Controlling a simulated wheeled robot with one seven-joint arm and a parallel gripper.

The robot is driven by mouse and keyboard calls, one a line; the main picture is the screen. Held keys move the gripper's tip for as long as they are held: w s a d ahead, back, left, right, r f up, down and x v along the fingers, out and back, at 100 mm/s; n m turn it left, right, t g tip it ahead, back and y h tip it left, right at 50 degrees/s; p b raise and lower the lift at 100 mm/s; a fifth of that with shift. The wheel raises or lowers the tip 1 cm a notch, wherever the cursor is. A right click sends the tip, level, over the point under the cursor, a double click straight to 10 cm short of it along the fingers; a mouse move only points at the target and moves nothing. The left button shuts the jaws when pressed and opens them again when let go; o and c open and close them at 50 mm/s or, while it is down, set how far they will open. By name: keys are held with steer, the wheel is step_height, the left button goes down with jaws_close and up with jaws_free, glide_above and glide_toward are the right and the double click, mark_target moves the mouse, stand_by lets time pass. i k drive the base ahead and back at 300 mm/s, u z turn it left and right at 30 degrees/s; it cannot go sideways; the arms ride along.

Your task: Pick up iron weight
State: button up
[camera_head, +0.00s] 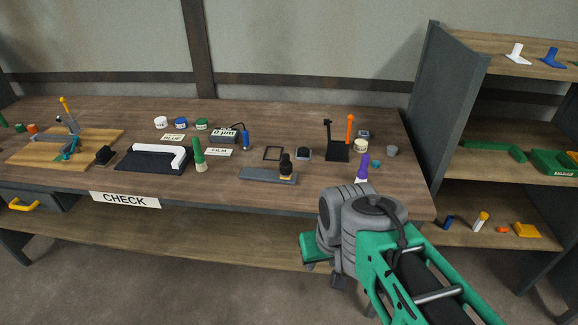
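I cannot tell for certain which object is the iron weight. The likeliest is a small black knob-shaped piece (286,165) with a yellowish band low on it, standing upright on the right part of a grey bar (258,176) near the bench's front edge. My arm reaches in from the lower right. My gripper (338,281) is partly hidden behind my wrist, in front of the bench edge and apart from the black piece. Its fingers are too hidden to judge their opening.
The wooden bench (225,190) is crowded. A purple-handled tool (362,168) and a black stand with an orange post (338,150) stand right of the black piece. A green-handled tool (199,155) stands to its left. Shelves (510,205) rise at the right.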

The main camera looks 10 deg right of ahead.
mark_target(287, 166)
steer(key=u, duration=0.05)
steer(key=i, duration=0.45)
steer(key=u, duration=2.05)
